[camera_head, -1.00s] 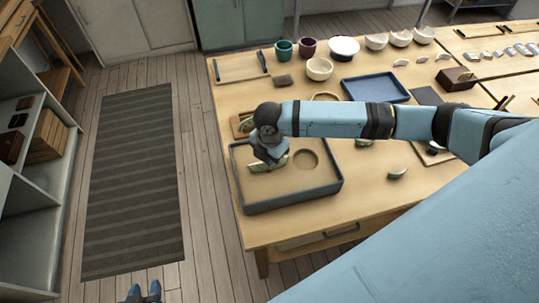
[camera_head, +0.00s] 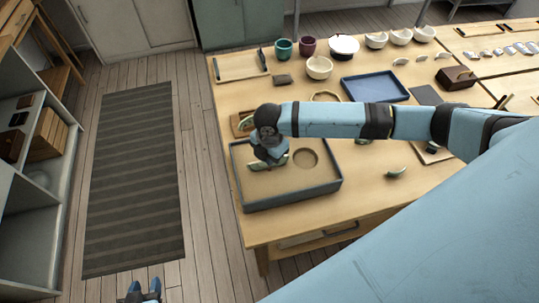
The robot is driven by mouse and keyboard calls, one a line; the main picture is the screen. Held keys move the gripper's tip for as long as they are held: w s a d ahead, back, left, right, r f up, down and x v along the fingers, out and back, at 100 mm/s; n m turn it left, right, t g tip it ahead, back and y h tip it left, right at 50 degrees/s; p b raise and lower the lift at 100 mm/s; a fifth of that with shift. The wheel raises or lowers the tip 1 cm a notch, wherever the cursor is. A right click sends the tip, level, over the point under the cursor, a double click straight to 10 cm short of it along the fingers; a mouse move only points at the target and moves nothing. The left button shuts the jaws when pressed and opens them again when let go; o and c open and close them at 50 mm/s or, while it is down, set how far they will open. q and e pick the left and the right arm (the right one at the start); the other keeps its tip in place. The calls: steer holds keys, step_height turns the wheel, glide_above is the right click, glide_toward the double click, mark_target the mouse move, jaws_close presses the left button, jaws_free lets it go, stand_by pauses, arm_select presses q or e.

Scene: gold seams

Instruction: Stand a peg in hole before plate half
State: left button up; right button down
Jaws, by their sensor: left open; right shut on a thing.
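My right gripper (camera_head: 268,152) is over the left part of a dark-rimmed tray (camera_head: 292,199) with a tan, sand-like fill. It is shut on a pale, green-edged piece, apparently the plate half (camera_head: 282,161). The gripper hides most of this piece, and I cannot tell whether it touches the fill. A round recess (camera_head: 306,159) lies in the fill just right of the gripper. My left gripper (camera_head: 146,287) is open at the bottom edge, over the floor and well away from the table. I cannot make out a peg or its small hole.
A wooden tray (camera_head: 241,124) sits behind the gripper. A blue tray (camera_head: 375,88), bowls (camera_head: 319,68) and cups (camera_head: 284,48) stand farther back. A green shard (camera_head: 396,172) lies right of the sand tray. My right arm crosses above the table.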

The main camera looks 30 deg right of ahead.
steer(key=shift+p, duration=0.35)
steer(key=shift+f, duration=0.7)
stand_by(1.1)
steer(key=shift+r, duration=0.1)
steer(key=shift+r+p, duration=1.35)
steer(key=shift+p, duration=0.05)
steer(key=shift+r+p, duration=0.85)
steer(key=shift+r, duration=0.3)
